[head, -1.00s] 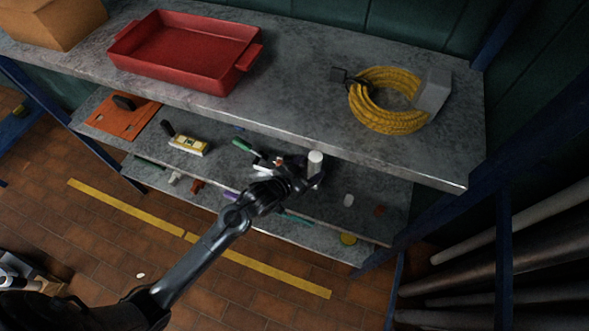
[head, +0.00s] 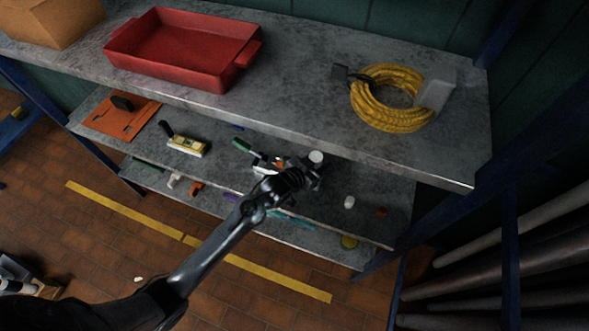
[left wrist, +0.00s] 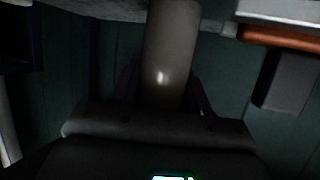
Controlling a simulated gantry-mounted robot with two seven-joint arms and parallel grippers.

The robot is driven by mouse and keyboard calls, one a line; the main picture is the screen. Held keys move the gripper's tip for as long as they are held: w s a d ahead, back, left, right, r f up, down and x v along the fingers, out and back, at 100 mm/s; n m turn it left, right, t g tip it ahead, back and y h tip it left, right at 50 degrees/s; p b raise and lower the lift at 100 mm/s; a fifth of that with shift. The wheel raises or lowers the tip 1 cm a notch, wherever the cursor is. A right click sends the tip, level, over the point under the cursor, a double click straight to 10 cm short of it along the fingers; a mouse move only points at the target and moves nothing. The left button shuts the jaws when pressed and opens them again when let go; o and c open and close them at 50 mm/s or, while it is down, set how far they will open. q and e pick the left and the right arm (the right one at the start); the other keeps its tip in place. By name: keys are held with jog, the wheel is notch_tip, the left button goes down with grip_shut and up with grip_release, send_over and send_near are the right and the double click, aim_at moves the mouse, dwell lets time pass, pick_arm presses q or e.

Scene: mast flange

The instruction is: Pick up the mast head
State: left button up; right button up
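A pale upright cylinder with a light round top (head: 316,157), which looks like the mast head, stands on the middle shelf. My left gripper (head: 310,177) is at it and hides its lower part in the head view. In the left wrist view the grey-brown cylinder (left wrist: 170,55) runs between the two dark fingers of my left gripper (left wrist: 165,85). One finger lies on each side, spread apart; whether they touch it is too dark to tell. My right gripper is not in view.
The upper shelf (head: 290,75) overhangs behind the cylinder and carries a red tray (head: 180,50) and a yellow cable coil (head: 388,105). Small items lie nearby, among them a white cap (head: 349,202) and a yellow-handled brush (head: 187,146). Blue posts frame the rack.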

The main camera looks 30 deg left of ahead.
pick_arm(q)
grip_shut()
jog(key=shift+r, duration=0.15)
